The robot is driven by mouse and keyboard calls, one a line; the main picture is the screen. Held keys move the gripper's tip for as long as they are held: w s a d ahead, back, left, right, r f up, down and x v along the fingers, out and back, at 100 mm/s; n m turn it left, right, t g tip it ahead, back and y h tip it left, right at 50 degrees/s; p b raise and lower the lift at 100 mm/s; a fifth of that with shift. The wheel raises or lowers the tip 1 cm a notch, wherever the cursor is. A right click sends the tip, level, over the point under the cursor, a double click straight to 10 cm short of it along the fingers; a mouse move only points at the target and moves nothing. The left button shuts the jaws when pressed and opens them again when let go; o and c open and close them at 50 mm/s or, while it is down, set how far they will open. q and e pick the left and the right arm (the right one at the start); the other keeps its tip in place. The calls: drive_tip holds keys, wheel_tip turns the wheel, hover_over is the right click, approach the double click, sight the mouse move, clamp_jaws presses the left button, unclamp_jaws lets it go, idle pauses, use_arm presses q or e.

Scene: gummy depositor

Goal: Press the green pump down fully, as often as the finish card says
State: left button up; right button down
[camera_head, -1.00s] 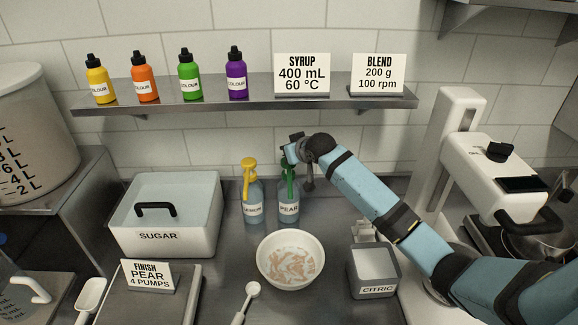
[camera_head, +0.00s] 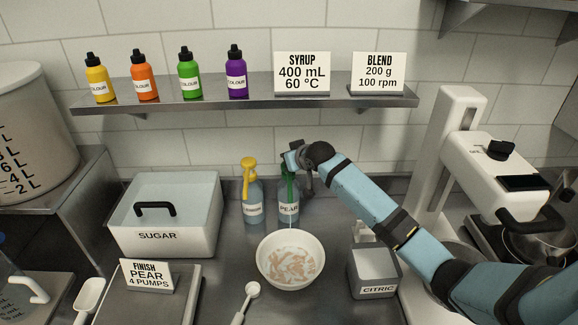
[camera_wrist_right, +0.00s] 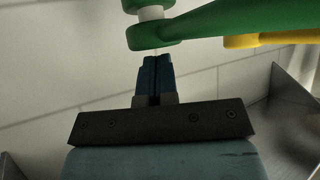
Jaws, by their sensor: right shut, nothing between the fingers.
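The green pump (camera_head: 289,184) stands on the bottle labelled PEAR (camera_head: 288,209), behind the white bowl (camera_head: 291,260); my right wrist hides part of its head. My right gripper (camera_wrist_right: 155,58) is shut and empty. In the right wrist view its fingertips are right beside the green pump head (camera_wrist_right: 144,37); I cannot tell whether they touch. In the head view my right gripper's fingers are largely hidden. The finish card (camera_head: 147,275) reads FINISH PEAR 4 PUMPS. My left gripper is not in view.
The LEMON bottle with a yellow pump (camera_head: 250,172) stands close left of the PEAR bottle. The bowl holds pale orange-brown contents. A SUGAR bin (camera_head: 160,237) is left, a CITRIC container (camera_head: 373,292) right. A shelf (camera_head: 250,103) with colour bottles and two cards runs above.

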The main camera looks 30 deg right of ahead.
drive_tip(key=shift+f, duration=0.55)
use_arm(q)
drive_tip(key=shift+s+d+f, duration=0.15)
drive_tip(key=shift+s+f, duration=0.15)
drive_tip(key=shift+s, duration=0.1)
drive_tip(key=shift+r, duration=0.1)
use_arm(e)
drive_tip(key=shift+s+r, duration=0.1)
drive_tip(key=shift+r+p, duration=0.45)
drive_tip(key=shift+r, duration=1.25)
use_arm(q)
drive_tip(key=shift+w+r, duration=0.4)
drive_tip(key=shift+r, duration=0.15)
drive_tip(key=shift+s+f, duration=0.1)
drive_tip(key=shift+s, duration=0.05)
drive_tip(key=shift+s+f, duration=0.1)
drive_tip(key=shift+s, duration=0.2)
